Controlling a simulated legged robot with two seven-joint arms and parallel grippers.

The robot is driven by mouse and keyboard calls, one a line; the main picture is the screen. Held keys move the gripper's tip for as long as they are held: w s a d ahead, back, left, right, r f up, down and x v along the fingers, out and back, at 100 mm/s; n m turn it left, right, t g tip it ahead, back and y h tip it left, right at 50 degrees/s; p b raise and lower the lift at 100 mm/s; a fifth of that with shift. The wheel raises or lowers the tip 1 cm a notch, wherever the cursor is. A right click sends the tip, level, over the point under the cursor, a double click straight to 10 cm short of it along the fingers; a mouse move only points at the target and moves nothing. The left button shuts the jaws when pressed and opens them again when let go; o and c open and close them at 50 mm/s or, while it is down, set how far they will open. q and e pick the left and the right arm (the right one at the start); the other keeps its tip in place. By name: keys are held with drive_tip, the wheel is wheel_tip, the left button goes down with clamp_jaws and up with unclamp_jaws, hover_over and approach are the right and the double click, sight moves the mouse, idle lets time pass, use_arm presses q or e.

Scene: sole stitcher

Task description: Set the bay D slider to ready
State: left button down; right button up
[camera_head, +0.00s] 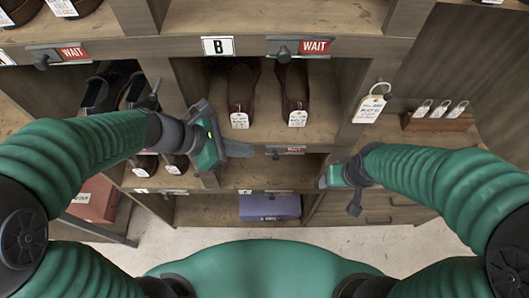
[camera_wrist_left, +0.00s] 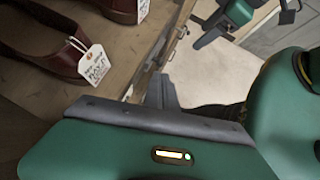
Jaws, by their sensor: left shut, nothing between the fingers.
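A slider with a red WAIT plate (camera_head: 287,151) sits on the shelf edge below the bay marked B. Its bay letter is not visible, so I cannot tell whether it is bay D. My left gripper (camera_head: 246,150) is shut and empty, just left of this slider and apart from it. In the left wrist view its fingers (camera_wrist_left: 165,95) point up toward the shelf edge. My right gripper (camera_head: 325,182) is at the right, in front of the shelf unit; its fingers are too unclear to read.
The bay B sign (camera_head: 218,46) stands beside another WAIT slider (camera_head: 300,47). Tagged brown shoes (camera_head: 242,88) stand in the bay above my left gripper. A purple box (camera_head: 270,207) sits on the bottom shelf. A tag (camera_head: 370,108) hangs on the right upright. Pale floor lies clear below.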

sight(273, 156)
use_arm(q)
drive_tip(key=x, duration=0.6)
drive_tip(key=shift+d+f, duration=0.15)
drive_tip(key=shift+d, duration=0.1)
drive_tip(key=shift+w+d+f, duration=0.1)
drive_tip(key=shift+d+f, duration=0.2)
drive_tip(key=d+b, duration=0.1)
drive_tip(key=d, duration=0.4)
drive_tip(key=shift+d, duration=0.1)
